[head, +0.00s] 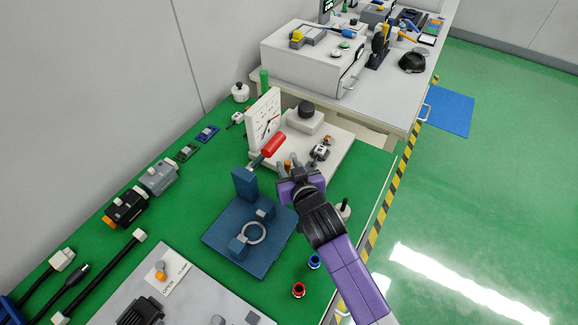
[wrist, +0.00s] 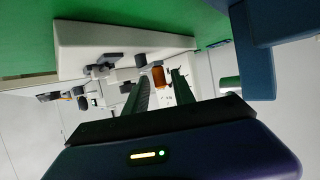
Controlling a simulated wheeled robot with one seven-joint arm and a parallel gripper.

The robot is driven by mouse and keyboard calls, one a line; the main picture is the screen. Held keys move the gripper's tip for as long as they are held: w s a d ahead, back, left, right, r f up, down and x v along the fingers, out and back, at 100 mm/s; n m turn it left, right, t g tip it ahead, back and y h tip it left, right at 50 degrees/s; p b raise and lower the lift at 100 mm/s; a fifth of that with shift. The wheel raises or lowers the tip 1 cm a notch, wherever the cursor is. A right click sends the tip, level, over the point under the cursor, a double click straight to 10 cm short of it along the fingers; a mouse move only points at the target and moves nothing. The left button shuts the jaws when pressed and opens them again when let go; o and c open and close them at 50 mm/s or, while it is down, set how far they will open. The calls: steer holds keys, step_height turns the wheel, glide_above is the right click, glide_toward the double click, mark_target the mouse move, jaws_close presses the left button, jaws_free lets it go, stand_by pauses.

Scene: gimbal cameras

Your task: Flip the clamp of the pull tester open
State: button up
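The pull tester has a dark blue base plate (head: 222,233) on the green bench, with two blue blocks and a pale ring on it. A blue post rises at its back left, and the clamp's red handle (head: 273,145) slants up and right from the post top. My gripper (head: 290,168) is just below and right of the red handle, apart from it. In the wrist view the two fingers (wrist: 158,82) are spread with nothing held. Blue parts of the tester (wrist: 252,55) show at upper right there; the red handle is not visible.
An orange piece (wrist: 158,76) appears beyond my fingers. Connectors line the left.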

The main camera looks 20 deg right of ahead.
jaws_close()
steer(key=shift+w+a+f+b, duration=0.1)
steer(key=shift+a+f+b, duration=0.15)
steer(key=shift+b, duration=0.45)
steer(key=shift+w+a+f+m+h+b, duration=0.15)
steer(key=shift+w+a+m+h+b, duration=0.1)
steer(key=shift+m+h+b, duration=0.65)
steer(key=shift+w+a+m+g+h+b, duration=0.25)
steer(key=shift+h+b, duration=0.25)
steer(key=shift+b, duration=0.5)
steer(key=shift+s+r+m+h, duration=0.1)
steer(key=shift+r+m+h, duration=0.15)
steer(key=shift+m+h, duration=0.1)
steer(key=shift+o, duration=1.6)
jaws_free()
steer(key=shift+r, duration=0.1)
